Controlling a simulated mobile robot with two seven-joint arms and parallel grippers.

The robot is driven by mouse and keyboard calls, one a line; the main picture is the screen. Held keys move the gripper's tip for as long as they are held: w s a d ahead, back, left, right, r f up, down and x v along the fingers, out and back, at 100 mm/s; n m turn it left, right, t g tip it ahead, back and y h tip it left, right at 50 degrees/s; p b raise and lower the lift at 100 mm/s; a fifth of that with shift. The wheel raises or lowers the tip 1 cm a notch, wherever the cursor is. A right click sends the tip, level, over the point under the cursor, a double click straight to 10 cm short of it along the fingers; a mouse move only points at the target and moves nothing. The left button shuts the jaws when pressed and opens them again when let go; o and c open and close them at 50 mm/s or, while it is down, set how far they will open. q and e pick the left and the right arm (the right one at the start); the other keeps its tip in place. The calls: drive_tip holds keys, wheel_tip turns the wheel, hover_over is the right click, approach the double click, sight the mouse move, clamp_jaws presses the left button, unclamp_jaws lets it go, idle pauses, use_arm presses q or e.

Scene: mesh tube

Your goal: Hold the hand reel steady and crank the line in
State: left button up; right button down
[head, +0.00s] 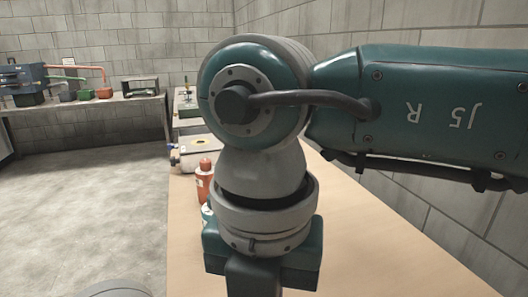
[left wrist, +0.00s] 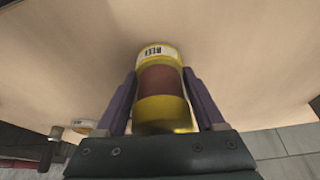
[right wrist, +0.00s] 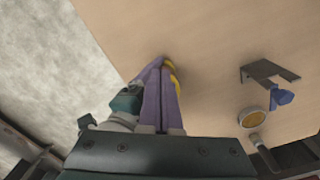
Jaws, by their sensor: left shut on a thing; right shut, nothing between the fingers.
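The hand reel (left wrist: 162,82), a yellow cylinder with a red-brown band and a white lettered label, is in the left wrist view. My left gripper (left wrist: 160,76) is shut on it, one purple finger on each side. My right gripper (right wrist: 160,64) is shut and empty, its purple fingers together over the tan bench top in the right wrist view. A yellow part (right wrist: 173,76), perhaps of the reel, shows partly behind its fingers; I cannot tell whether they touch it. No crank handle can be made out. My right arm blocks the head view, hiding reel and grippers.
A dark bracket with a blue knob (right wrist: 281,97) and a round yellow-faced disc (right wrist: 254,122) are at the right. On the bench (head: 365,240) stand a red bottle (head: 203,183) and a pale box (head: 198,154). A block wall runs along the right.

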drive_tip(key=shift+s, duration=0.45)
idle(0.6)
drive_tip(key=shift+s+d, duration=0.2)
drive_tip(key=shift+d, duration=0.6)
idle(0.3)
drive_tip(key=shift+w+d, duration=0.1)
drive_tip(key=shift+w, duration=0.05)
wheel_tip(320, 180, up, 6)
drive_tip(key=shift+w, duration=0.25)
idle(0.6)
drive_tip(key=shift+d, duration=0.1)
